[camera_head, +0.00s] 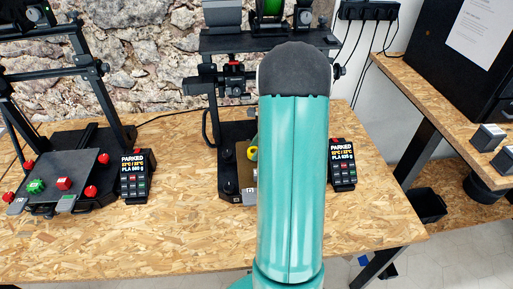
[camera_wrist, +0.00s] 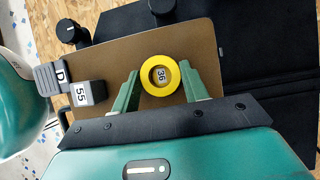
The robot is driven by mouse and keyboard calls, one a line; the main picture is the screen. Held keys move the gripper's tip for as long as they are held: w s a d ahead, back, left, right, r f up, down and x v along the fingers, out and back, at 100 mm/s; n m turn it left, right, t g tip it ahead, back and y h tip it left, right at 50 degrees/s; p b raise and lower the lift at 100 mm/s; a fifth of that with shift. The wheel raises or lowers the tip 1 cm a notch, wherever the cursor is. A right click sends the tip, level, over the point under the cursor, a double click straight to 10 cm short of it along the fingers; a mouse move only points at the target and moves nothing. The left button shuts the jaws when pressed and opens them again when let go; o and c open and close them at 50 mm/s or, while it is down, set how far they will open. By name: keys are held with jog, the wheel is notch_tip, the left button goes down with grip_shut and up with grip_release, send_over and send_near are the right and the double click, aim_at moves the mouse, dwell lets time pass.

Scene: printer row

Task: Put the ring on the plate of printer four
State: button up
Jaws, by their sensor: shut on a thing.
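A yellow ring (camera_wrist: 160,75) sits between the two green fingers of my gripper (camera_wrist: 162,84) in the wrist view. My gripper is shut on it. A grey face marked 36 shows within the ring's opening; I cannot tell if it belongs to the ring or lies beneath. The ring is over the brown plate (camera_wrist: 190,42) of a printer; I cannot tell whether it touches. In the head view the ring (camera_head: 252,153) shows just left of my arm, over the partly hidden plate (camera_head: 246,172). My gripper is hidden there. No printer number is readable.
On the brown plate, a grey block marked 55 (camera_wrist: 84,93) lies left of my fingers, beside a grey tab marked D (camera_wrist: 60,75). The left printer's plate (camera_head: 85,165) holds a green piece and a red block. Control boxes (camera_head: 342,164) stand beside both printers.

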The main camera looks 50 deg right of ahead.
jog(key=o, duration=1)
jog(key=v, duration=1.2)
jog(key=shift+r, duration=0.15)
jog(key=shift+s, duration=0.1)
